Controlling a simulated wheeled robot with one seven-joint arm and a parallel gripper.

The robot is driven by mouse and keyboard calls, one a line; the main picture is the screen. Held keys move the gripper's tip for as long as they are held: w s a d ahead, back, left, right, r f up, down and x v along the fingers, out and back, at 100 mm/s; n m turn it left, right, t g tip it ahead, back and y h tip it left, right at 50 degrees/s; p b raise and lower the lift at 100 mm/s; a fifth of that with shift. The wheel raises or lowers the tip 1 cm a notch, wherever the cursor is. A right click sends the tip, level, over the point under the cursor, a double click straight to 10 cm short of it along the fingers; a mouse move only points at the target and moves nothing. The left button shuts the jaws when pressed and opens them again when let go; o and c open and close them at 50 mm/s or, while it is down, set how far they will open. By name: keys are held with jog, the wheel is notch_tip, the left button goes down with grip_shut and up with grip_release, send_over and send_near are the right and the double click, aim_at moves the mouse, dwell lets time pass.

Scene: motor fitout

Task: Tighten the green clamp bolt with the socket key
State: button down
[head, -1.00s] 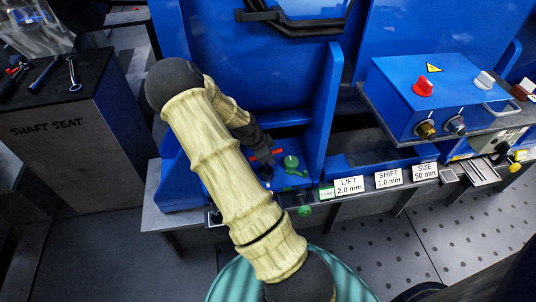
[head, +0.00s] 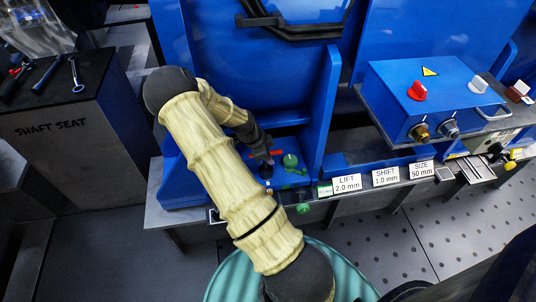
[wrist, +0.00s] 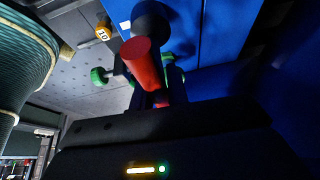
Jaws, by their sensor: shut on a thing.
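My gripper (head: 268,153) is shut on the socket key, whose red handle (head: 277,152) sticks out to its right in the head view. In the wrist view the red handle (wrist: 145,65) stands between the fingers, end toward the camera. A dark upright piece (head: 266,171) shows just below the gripper; I cannot tell if it is the key's socket or a fixed part. A green round part with a side bar (head: 290,161) is close to the right. A green knob (head: 303,208) sits lower on the front edge. I cannot tell which is the clamp bolt.
A tall blue upright plate (head: 324,115) stands right beside the gripper. A blue control box (head: 440,100) with a red knob (head: 418,90) is on the right. Label cards (head: 347,184) line the front ledge. A wrench (head: 75,75) lies on the dark stand at left.

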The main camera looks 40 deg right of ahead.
jog(key=shift+s+m+g+p, duration=0.1)
jog(key=shift+m+g+p, duration=0.3)
jog(key=shift+m+p, duration=0.45)
jog(key=shift+n, duration=0.25)
jog(key=shift+r, duration=0.1)
jog(key=shift+r+p, duration=3.5)
jog(key=shift+r, duration=0.25)
